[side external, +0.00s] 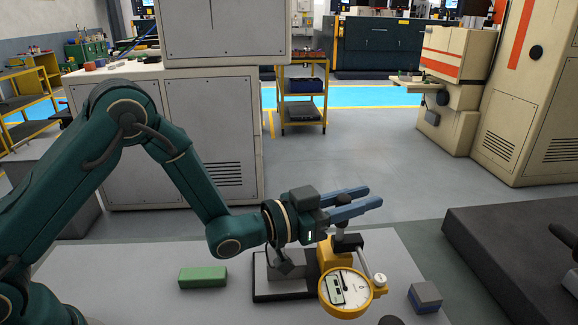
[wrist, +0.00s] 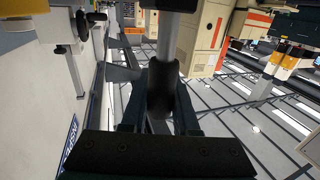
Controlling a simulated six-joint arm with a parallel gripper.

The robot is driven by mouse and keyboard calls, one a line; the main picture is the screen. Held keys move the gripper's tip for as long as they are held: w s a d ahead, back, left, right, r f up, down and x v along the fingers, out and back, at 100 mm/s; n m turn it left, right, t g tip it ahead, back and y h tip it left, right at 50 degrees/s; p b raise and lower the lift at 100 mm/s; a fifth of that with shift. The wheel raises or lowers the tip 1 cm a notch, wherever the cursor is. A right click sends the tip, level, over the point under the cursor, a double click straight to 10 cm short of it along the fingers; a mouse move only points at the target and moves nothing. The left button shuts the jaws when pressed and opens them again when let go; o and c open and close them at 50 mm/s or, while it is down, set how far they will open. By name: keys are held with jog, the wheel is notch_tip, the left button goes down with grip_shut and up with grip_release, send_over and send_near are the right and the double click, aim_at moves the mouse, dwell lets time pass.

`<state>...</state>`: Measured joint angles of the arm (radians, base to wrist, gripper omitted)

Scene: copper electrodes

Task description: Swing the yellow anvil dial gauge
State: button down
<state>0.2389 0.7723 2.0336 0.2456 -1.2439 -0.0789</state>
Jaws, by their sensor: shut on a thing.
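The yellow anvil dial gauge (side external: 345,292) stands on the pale bench in the side external view. Its round white dial faces the camera, with a yellow rim and yellow body below my gripper. My gripper (side external: 375,196) is level above the gauge, its two blue fingers pointing right. A dark upright knob of the gauge sits between the fingers near their base. In the wrist view, a grey post with a dark sleeve (wrist: 163,88) stands between the fingers, which are shut on it. A dark base plate (side external: 285,292) lies behind and left of the dial.
A green block (side external: 203,277) lies left of the gauge. A small grey and blue block (side external: 425,296) lies to its right near the bench's right edge. A large dark slab (side external: 510,245) stands further right. The bench between the green block and base plate is clear.

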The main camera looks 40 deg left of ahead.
jog(key=shift+m+h, duration=0.4)
jog(key=m+g+h, duration=0.2)
jog(key=shift+s+d+h, duration=0.1)
jog(key=shift+d+h, duration=0.05)
jog(key=shift+h, duration=0.25)
jog(key=m+g+h, duration=0.2)
jog(key=g, duration=0.1)
jog(key=m+g+h, duration=0.1)
jog(key=shift+s+d+m, duration=0.3)
jog(key=shift+s, duration=0.05)
jog(key=m+g+h, duration=0.1)
jog(key=g, duration=0.1)
jog(key=m+g+h, duration=0.1)
jog(key=g, duration=0.1)
jog(key=s+m+g, duration=0.1)
jog(key=m+g, duration=0.1)
jog(key=shift+d+g+h, duration=0.3)
jog(key=shift+h, duration=0.1)
jog(key=shift+s+m+g, duration=0.25)
jog(key=shift+m+g, duration=0.35)
jog(key=shift+g, duration=0.3)
jog(key=shift+s+d+m+g, duration=0.15)
jog(key=shift+m+g, duration=0.35)
jog(key=shift+g, duration=0.3)
jog(key=shift+s+m+g, duration=0.15)
jog(key=shift+m+g, duration=0.35)
jog(key=shift+g, duration=0.3)
jog(key=c, duration=0.7)
grip_release()
